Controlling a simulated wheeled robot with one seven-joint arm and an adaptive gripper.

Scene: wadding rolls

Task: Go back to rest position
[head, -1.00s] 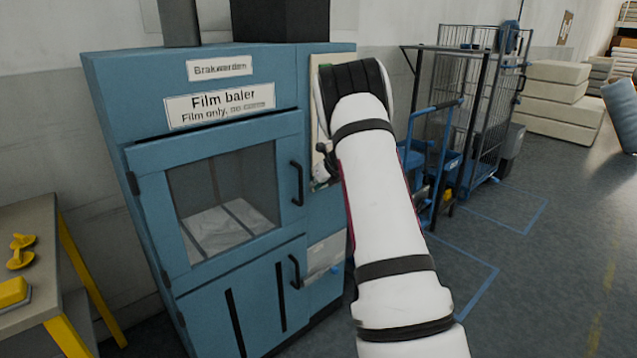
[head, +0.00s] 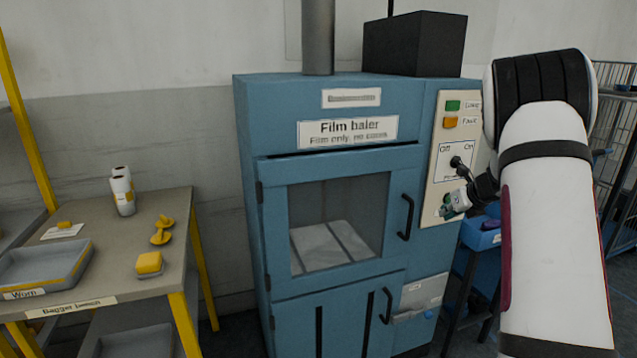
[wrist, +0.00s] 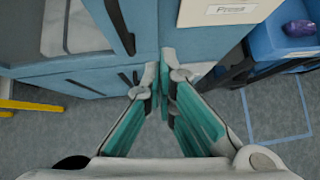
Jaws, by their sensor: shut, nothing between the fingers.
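My arm reaches up and across the right of the head view. My gripper (head: 456,203) shows small and partly hidden behind the arm, in front of the lower part of the cream control panel (head: 437,193) of the blue film baler (head: 335,178). In the wrist view my gripper (wrist: 165,82) has its teal-padded fingers together at the tips with nothing between them. The baler front (wrist: 85,72) and the panel's lower edge (wrist: 228,10) lie beyond the fingers. Contact with the baler cannot be told.
A bench (head: 178,233) with a grey tray (head: 62,278), yellow tools (head: 161,231) and white rolls (head: 122,190) stands left of the baler. A blue bin (head: 481,233) and wire cage (head: 622,150) stand at the right. Grey floor shows below the gripper in the wrist view.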

